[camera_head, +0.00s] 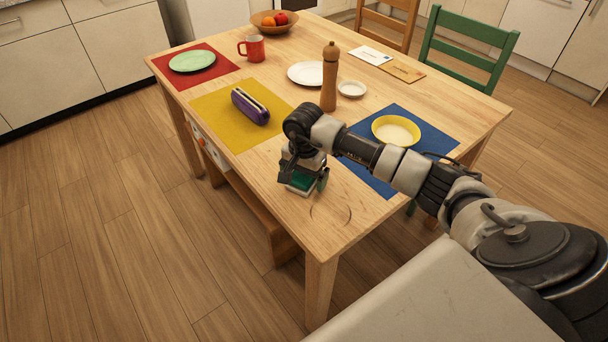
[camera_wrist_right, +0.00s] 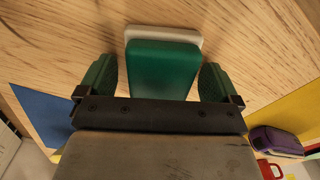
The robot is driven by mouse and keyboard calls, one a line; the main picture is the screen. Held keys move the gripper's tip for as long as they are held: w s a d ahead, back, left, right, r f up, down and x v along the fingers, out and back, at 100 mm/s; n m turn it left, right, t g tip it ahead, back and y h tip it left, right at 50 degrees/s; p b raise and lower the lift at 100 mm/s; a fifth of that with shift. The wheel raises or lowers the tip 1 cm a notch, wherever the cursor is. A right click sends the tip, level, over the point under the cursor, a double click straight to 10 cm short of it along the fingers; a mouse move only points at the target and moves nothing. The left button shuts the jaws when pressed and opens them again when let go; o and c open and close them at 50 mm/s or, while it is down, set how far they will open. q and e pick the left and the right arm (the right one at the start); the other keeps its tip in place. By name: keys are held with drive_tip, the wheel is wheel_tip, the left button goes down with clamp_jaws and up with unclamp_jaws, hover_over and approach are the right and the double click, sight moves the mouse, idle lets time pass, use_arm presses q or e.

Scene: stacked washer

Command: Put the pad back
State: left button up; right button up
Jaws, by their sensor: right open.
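The pad appears to be a green block (camera_wrist_right: 163,68) with a white layer or base (camera_wrist_right: 168,36) at its far end, on the bare wooden table near its front corner. It also shows in the head view (camera_head: 301,181), partly hidden by my right gripper. My right gripper (camera_wrist_right: 157,82) is open, with its green fingers on either side of the block and visible gaps between. It also shows low over the table in the head view (camera_head: 304,184). My left gripper is not in view.
On the table (camera_head: 275,190), a purple case (camera_head: 250,105) lies on a yellow mat (camera_head: 213,108). A yellow bowl (camera_head: 396,130) sits on a blue mat (camera_head: 425,137). A wooden mill (camera_head: 329,78) stands upright near a white plate (camera_head: 306,73). Thin dark curved marks (camera_head: 331,214) lie near the front corner.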

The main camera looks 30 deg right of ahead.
wheel_tip(320, 180, up, 12)
drive_tip(key=shift+r, duration=0.15)
idle(0.4)
